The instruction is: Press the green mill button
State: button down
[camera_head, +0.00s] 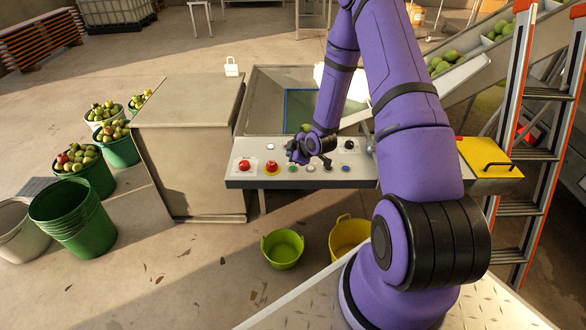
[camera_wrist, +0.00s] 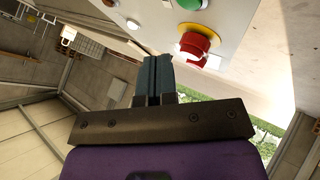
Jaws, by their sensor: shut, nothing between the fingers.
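The control panel (camera_head: 330,180) has a row of buttons along its sloped front. A small green button (camera_head: 292,168) sits just right of the red mushroom button on yellow (camera_head: 271,167). My gripper (camera_head: 292,153) is over the panel, its fingertips close above and behind the green button; I cannot tell whether they touch anything. In the wrist view, my closed, empty fingers (camera_wrist: 153,72) point toward the panel. There, the green button (camera_wrist: 188,4) is cut by the top edge, and the red mushroom button (camera_wrist: 195,46) is right of the fingertips.
Another red button (camera_head: 245,165) is at the panel's left; a white button (camera_head: 310,169) and a blue one (camera_head: 346,168) are to the right. A cabinet (camera_head: 190,105) stands left of the panel. A ladder (camera_head: 545,130) stands at right. Green (camera_head: 282,250) and yellow (camera_head: 349,238) buckets stand below.

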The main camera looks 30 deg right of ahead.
jog(key=shift+r, duration=0.9)
jog(key=shift+r, duration=0.15)
jog(key=s+a+r+m+g+h, duration=0.1)
jog(key=s+a+r, duration=0.1)
jog(key=r, duration=0.7)
jog(key=s+a+r+m+g+h, duration=0.1)
jog(key=s+a+r+m, duration=0.1)
jog(key=r, duration=0.8)
jog(key=s+a+r+m+h, duration=0.1)
jog(key=s+a+r, duration=0.15)
jog(key=r, duration=0.65)
jog(key=s+a+r+m, duration=0.2)
jog(key=s+r, duration=0.3)
jog(key=s, duration=0.4)
jog(key=s+a+r+m+g+y, duration=0.1)
jog(key=s+a+r+m, duration=0.1)
jog(key=s+r, duration=0.3)
jog(key=s+a+r+m+g, duration=0.1)
jog(key=s+a+r, duration=0.3)
jog(key=s, duration=0.9)
jog(key=shift+s+a+r+m+y, duration=0.15)
jog(key=shift+s+r+m+y, duration=0.25)
jog(key=shift+r+m, duration=0.35)
jog(key=shift+w+f, duration=0.1)
